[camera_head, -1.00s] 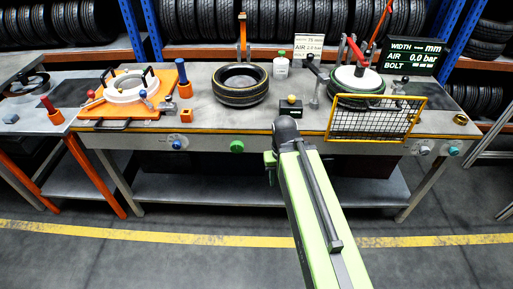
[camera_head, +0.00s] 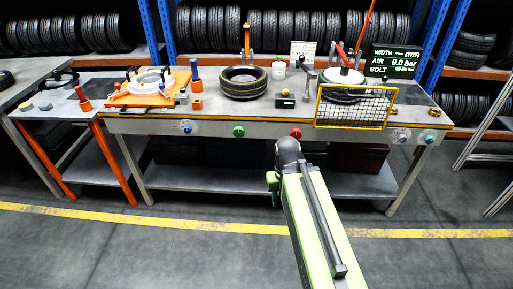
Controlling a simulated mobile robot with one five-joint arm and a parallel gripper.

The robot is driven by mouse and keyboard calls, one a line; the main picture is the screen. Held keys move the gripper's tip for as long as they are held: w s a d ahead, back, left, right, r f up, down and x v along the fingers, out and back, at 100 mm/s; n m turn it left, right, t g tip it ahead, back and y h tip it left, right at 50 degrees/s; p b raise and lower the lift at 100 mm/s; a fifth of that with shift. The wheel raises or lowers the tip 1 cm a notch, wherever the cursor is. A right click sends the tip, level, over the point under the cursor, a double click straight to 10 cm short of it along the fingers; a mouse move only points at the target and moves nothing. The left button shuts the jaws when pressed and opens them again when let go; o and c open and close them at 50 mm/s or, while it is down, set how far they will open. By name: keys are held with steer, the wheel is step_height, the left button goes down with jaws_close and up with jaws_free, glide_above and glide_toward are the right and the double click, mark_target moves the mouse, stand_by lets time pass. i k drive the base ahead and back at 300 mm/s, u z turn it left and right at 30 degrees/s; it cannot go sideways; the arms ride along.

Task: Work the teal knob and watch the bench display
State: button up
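The teal knob (camera_head: 428,138) is on the front panel near the right end of the long bench (camera_head: 230,112). The bench display (camera_head: 394,62) is a dark screen at the back right, reading WIDTH with dashes in mm, AIR 0.0 bar and a BOLT line too small to read. My green arm (camera_head: 308,215) reaches up from the bottom, ending in a dark rounded joint below the bench front, left of the teal knob. My gripper's fingers do not show.
A pale knob (camera_head: 400,135), a red knob (camera_head: 295,133), a green knob (camera_head: 239,131) and a blue knob (camera_head: 186,127) share the front panel. A yellow mesh guard (camera_head: 355,108) stands before a tyre. Another tyre (camera_head: 243,83) lies mid-bench. The floor ahead is clear.

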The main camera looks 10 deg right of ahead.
mark_target(429, 139)
steer(key=z, duration=0.25)
steer(key=i, duration=0.8)
steer(key=z, duration=0.75)
